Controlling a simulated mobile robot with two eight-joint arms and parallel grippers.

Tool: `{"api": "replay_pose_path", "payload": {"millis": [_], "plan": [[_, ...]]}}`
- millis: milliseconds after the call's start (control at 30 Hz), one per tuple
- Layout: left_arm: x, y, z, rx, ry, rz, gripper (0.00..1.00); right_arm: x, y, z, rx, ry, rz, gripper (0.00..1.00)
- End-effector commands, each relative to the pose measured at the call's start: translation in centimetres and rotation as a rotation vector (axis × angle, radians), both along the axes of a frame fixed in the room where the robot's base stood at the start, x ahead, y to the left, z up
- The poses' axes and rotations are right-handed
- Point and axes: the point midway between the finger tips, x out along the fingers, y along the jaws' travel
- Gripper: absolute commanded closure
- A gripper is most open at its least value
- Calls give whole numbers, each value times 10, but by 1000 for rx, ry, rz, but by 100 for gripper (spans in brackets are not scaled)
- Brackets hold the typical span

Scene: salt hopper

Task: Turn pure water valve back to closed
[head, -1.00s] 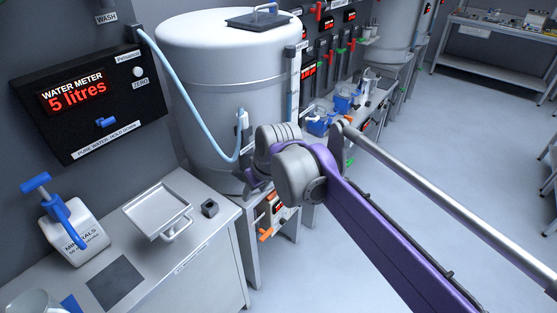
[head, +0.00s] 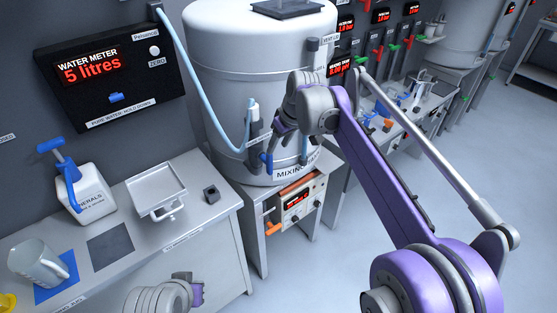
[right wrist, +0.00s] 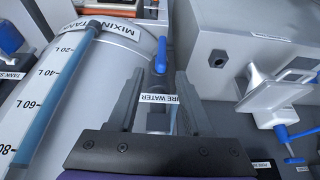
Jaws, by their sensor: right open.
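The pure water valve is beside the mixing tank (head: 235,85), with its blue handle (head: 266,160) low on the tank's front in the head view. In the right wrist view, the blue handle (right wrist: 161,55) stands just beyond the fingertips, and a PURE WATER label (right wrist: 158,99) lies between the fingers. My right gripper (head: 272,148) is at the valve, open; its fingers (right wrist: 160,78) lie on either side of the grey valve body without visibly closing on it. My left gripper (head: 197,291) is at the bottom of the head view, its fingers mostly hidden.
The water meter (head: 110,75) on the wall reads 5 litres. The bench at left holds a minerals bottle (head: 85,195), a metal scale tray (head: 156,190), a small dark block (head: 211,194) and a jug (head: 40,262). A control box (head: 297,200) sits under the tank.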

Motion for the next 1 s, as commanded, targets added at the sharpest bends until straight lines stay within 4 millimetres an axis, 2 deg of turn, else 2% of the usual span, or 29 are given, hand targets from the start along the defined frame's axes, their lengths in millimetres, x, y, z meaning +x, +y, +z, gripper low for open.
{"api": "replay_pose_path", "payload": {"millis": [167,400,600,767,1000], "plan": [[-1,0,-2,0,2,0,100,6,6,-20,0,1,2,50],[-2,0,-3,0,3,0,100,20,17,-62,0,1,1,50],[-2,0,-3,0,3,0,100,29,23,-88,0,0,0,50],[-2,0,-3,0,3,0,100,31,25,-97,0,0,0,50],[-2,0,-3,0,3,0,100,32,26,-98,0,0,0,50]]}}
